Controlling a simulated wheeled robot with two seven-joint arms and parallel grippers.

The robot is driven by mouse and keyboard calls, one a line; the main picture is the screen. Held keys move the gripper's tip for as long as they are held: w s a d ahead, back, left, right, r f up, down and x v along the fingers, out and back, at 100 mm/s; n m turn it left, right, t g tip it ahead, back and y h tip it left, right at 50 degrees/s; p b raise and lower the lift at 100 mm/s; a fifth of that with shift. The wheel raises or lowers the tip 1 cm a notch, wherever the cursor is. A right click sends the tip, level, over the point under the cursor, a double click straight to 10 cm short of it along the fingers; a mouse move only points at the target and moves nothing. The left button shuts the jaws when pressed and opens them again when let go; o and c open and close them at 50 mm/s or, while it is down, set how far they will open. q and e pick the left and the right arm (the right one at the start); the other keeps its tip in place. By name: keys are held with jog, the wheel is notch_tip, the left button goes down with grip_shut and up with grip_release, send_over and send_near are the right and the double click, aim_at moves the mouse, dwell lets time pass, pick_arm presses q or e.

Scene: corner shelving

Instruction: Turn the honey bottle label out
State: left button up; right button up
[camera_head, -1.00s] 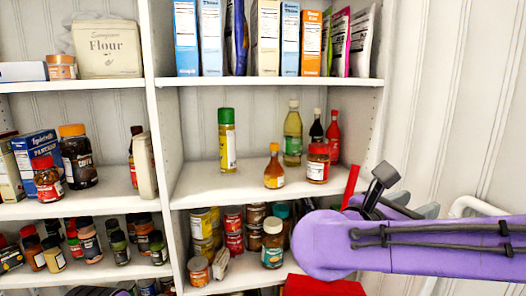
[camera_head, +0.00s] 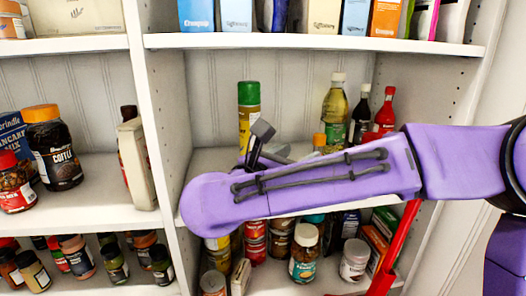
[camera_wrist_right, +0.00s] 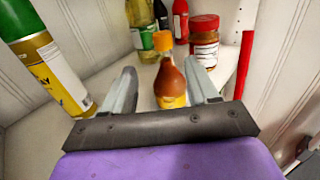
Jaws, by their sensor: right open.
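The honey bottle (camera_wrist_right: 171,80) is a small amber bottle with an orange cap and a yellow label low on its side. It stands upright on the middle shelf. In the head view only its orange cap (camera_head: 319,140) and a little below it show above my purple right arm. My right gripper (camera_wrist_right: 162,72) is open, with one finger on each side of the bottle in the wrist view; whether they touch it I cannot tell. In the head view this gripper (camera_head: 274,150) is partly hidden by its own wrist. My left gripper is not in view.
A green-capped yellow can (camera_wrist_right: 45,70) stands left of the gripper. A red-lidded jar (camera_wrist_right: 204,42), an oil bottle (camera_head: 335,108) and dark and red sauce bottles stand behind and to the right. The upper shelf (camera_head: 310,41) and side walls bound the space.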

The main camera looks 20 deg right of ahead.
aim_at(318, 147)
jog(key=d, duration=0.1)
jog(key=d+p, duration=0.1)
jog(key=d, duration=0.1)
jog(key=w+d+p, duration=0.1)
jog(key=shift+d+r, duration=0.35)
jog(key=shift+d, duration=0.05)
jog(key=p+x, duration=0.1)
jog(key=x, duration=0.1)
jog(key=p+x, duration=0.1)
jog(key=x, duration=0.2)
jog(key=shift+w+a+f, duration=0.15)
jog(key=shift+w+f, duration=0.05)
jog(key=shift+w, duration=0.25)
jog(key=shift+s, duration=0.1)
grip_shut()
jog(key=shift+f+n+t+y+b, duration=0.3)
jog(key=shift+n+t+b, duration=0.1)
jog(key=shift+t+b, duration=0.25)
jog(key=shift+r+n+t+y+b, duration=0.2)
jog(key=shift+n+t+y+b, duration=0.2)
jog(key=shift+n+t, duration=0.15)
